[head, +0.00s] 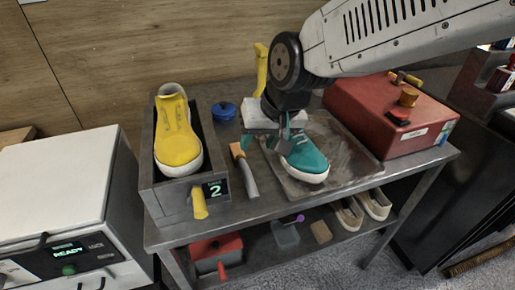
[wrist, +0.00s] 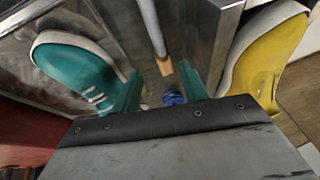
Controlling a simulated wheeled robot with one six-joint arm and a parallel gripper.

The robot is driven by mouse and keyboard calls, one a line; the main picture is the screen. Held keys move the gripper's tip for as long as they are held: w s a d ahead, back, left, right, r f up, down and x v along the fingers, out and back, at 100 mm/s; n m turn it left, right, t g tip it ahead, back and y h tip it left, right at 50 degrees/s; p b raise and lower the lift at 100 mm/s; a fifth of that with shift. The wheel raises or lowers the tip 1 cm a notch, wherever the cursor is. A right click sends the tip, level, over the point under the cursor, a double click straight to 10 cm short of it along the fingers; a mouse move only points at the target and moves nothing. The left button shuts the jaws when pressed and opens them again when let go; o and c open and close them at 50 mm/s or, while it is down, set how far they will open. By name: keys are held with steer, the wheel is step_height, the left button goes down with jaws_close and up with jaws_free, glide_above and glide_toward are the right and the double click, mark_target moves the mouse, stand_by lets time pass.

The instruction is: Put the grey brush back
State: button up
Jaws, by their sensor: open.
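The grey brush (head: 248,178) lies on the table between the number-2 box and the metal tray, its grey handle toward the front and an orange-brown end at the back. The wrist view shows its handle (wrist: 149,22) and brown end just beyond my fingertips. My gripper (head: 268,143) is above the table, just right of the brush's brown end and beside the teal sneaker (head: 307,160). In the wrist view my gripper (wrist: 160,88) has its teal fingers apart, with nothing held between them. A pale block (head: 259,112) with an upright yellow handle (head: 261,70) stands behind my gripper, partly hidden.
The yellow sneaker (head: 177,135) sits in the grey box (head: 172,202) on the left. A blue round pot (head: 224,110) stands behind the brush. The teal sneaker is on the metal tray (head: 349,150); a red case (head: 375,120) stands at the right.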

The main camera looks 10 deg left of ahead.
steer(key=s+d+r+m+h, duration=0.1)
steer(key=d+r, duration=0.1)
steer(key=d, duration=0.7)
steer(key=s+d+r+m+h, duration=0.1)
steer(key=d+r, duration=0.2)
steer(key=d, duration=0.6)
steer(key=s+d+m+h, duration=0.1)
steer(key=s+d, duration=0.6)
steer(key=d, duration=0.2)
steer(key=s+d+m+g+h, duration=0.1)
steer(key=s+d+m, duration=0.1)
steer(key=s+d, duration=0.5)
steer(key=d, duration=0.2)
steer(key=shift+s+d+f+m, duration=0.25)
steer(key=shift+d+f+m, duration=0.05)
steer(key=shift+d, duration=0.05)
